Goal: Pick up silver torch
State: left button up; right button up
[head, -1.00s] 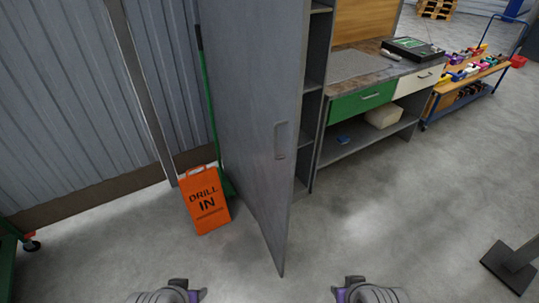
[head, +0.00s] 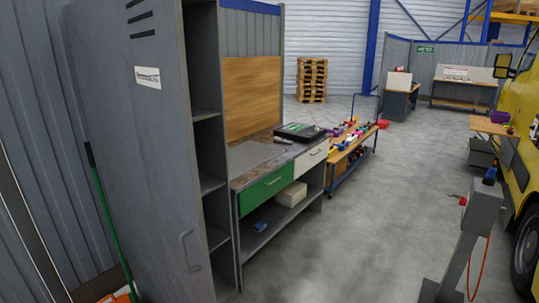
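A small pale grey, elongated object (head: 283,140) lies on the workbench top (head: 256,158), beside a dark flat case (head: 300,131). It may be the silver torch, but it is too small to tell. Neither of my grippers is in view.
A tall grey locker (head: 150,130) stands in front of the bench at left. The bench has a green drawer (head: 266,190) and a lower shelf with a cream box (head: 291,195). A blue-framed cart (head: 350,155) stands beyond. A grey post (head: 470,235) stands at right. Floor (head: 375,225) between is clear.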

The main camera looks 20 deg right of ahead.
aim_at(277, 139)
jog(key=i+l+z, duration=0.6)
jog(key=i, duration=0.35)
jog(key=i+l+z, duration=0.3)
jog(key=i, duration=0.2)
jog(key=i+z, duration=0.3)
jog(key=i, duration=0.2)
jog(key=i+u, duration=0.25)
jog(key=i, duration=0.2)
jog(key=i+l+u, duration=0.25)
jog(key=i, duration=0.15)
jog(key=i+l+u, duration=0.25)
jog(key=i, duration=0.2)
jog(key=i+l+u, duration=0.25)
jog(key=u, duration=0.25)
jog(key=i+l+u, duration=0.65)
jog(key=l, duration=0.15)
jog(key=l+u, duration=0.15)
jog(key=l, duration=0.15)
jog(key=i, duration=0.05)
